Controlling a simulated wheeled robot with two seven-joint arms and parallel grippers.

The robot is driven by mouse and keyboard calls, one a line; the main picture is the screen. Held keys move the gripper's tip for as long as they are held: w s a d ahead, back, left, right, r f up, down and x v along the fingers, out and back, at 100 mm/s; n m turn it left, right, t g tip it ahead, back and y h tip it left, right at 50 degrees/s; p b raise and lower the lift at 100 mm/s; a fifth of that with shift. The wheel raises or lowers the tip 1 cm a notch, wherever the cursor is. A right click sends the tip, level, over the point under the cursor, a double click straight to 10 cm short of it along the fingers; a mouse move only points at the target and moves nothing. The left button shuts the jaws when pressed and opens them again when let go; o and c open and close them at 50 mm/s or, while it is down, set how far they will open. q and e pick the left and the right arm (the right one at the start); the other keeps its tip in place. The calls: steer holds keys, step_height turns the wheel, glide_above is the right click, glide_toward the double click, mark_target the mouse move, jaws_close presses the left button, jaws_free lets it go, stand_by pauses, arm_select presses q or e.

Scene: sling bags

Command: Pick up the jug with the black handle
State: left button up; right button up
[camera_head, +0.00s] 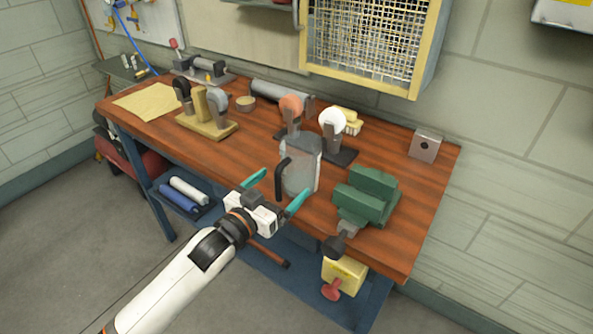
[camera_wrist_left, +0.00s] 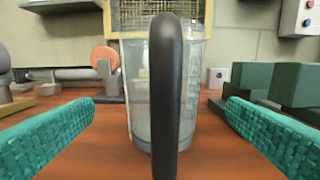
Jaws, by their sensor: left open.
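The jug (camera_head: 302,168) is clear, with a black handle (camera_head: 281,176) on its left side. It stands upright near the front edge of the wooden workbench. My left gripper (camera_head: 276,192) is open in front of the jug, with its teal fingers spread apart. In the left wrist view, the black handle (camera_wrist_left: 166,95) rises in the middle between the fingertips, facing the camera, with the jug's body (camera_wrist_left: 197,95) behind it. The fingers look clear of the handle. My right gripper is in neither view.
A green vise (camera_head: 367,196) stands close right of the jug on the workbench (camera_head: 395,255). Grinding tools with an orange disc (camera_head: 291,104) and a white disc (camera_head: 333,119) stand behind it. A wooden block stand (camera_head: 207,123) is farther left. A metal box (camera_head: 425,146) sits at back right.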

mark_target(289, 179)
arm_select(q)
steer(key=x, duration=0.4)
steer(key=shift+d+f, duration=0.2)
steer(key=shift+r, duration=0.1)
steer(key=c, duration=1.2)
